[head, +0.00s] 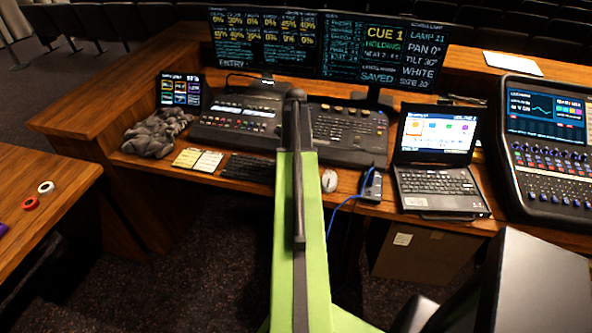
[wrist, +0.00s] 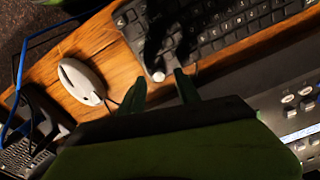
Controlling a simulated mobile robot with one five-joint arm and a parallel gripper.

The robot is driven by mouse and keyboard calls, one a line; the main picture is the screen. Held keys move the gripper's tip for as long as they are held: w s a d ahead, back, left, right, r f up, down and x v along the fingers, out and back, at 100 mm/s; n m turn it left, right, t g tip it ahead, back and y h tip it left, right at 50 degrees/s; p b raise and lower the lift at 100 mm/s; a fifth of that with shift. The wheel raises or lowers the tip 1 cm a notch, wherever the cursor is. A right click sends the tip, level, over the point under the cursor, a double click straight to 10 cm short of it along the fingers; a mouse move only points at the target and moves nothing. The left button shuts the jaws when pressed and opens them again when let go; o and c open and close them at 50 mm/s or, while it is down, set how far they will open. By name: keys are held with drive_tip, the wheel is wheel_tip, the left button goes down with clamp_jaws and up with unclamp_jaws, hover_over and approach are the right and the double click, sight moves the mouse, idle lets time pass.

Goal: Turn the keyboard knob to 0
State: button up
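The black keyboard (head: 248,168) lies on the wooden desk, left of my arm in the head view. In the wrist view the keyboard (wrist: 235,28) fills the top, partly under a dark shadow. A small pale round knob (wrist: 158,76) shows at its near edge; its pointer and setting are too small to read. My gripper (wrist: 160,82) is open, with its two green fingers apart. In the picture the knob lies between and just beyond the fingertips; I cannot tell whether they touch it. My gripper does not show clearly in the head view.
A white mouse (head: 329,181) lies right of the keyboard and also shows in the wrist view (wrist: 82,82). A small box with a blue cable (head: 372,186) and an open laptop (head: 436,160) stand further right. Consoles (head: 235,117) stand behind, with sticky notes (head: 197,160) at left.

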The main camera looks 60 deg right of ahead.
wheel_tip(320, 180, down, 2)
drive_tip(key=shift+f+b, duration=0.1)
drive_tip(key=shift+b, duration=0.35)
drive_tip(key=shift+c, duration=0.2)
